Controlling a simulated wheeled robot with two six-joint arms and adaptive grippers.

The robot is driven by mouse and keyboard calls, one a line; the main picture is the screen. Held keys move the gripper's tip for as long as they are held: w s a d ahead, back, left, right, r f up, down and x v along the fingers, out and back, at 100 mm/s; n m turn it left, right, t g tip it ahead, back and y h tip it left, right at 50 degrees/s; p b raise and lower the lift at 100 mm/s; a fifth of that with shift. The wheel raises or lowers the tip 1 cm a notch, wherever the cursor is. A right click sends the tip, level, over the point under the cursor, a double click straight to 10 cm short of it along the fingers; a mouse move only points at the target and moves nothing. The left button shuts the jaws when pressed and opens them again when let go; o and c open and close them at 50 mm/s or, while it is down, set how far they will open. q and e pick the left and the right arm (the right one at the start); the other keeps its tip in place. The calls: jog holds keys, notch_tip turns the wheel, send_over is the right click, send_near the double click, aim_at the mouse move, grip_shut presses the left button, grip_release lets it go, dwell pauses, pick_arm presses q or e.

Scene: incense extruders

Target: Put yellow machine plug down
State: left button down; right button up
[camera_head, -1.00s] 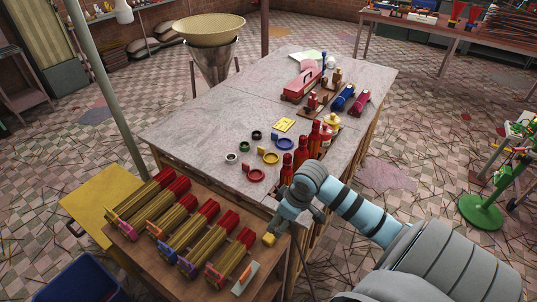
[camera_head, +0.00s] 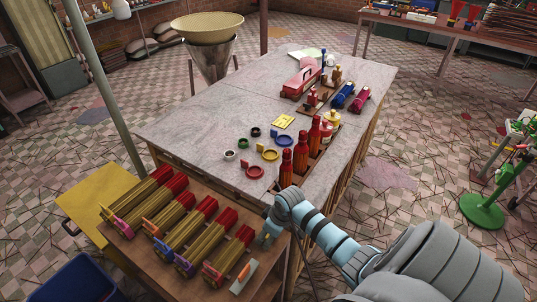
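My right gripper (camera_head: 268,234) is low over the right end of the brown wooden bench (camera_head: 213,278), its fingers pointing down. The yellow machine plug is mostly or wholly hidden at the fingertips; at most a small yellowish patch shows there. I cannot tell whether the fingers are still closed on it or whether it touches the bench. Several extruders with yellow bodies and red ends lie side by side on the bench, left of my gripper; the nearest is this one (camera_head: 230,256). My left gripper is out of view.
A small flat tool with an orange end (camera_head: 243,276) lies on the bench just in front of my gripper. A blue bin (camera_head: 78,280) stands at front left.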

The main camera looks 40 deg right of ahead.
grip_shut()
jog(key=shift+r, duration=0.15)
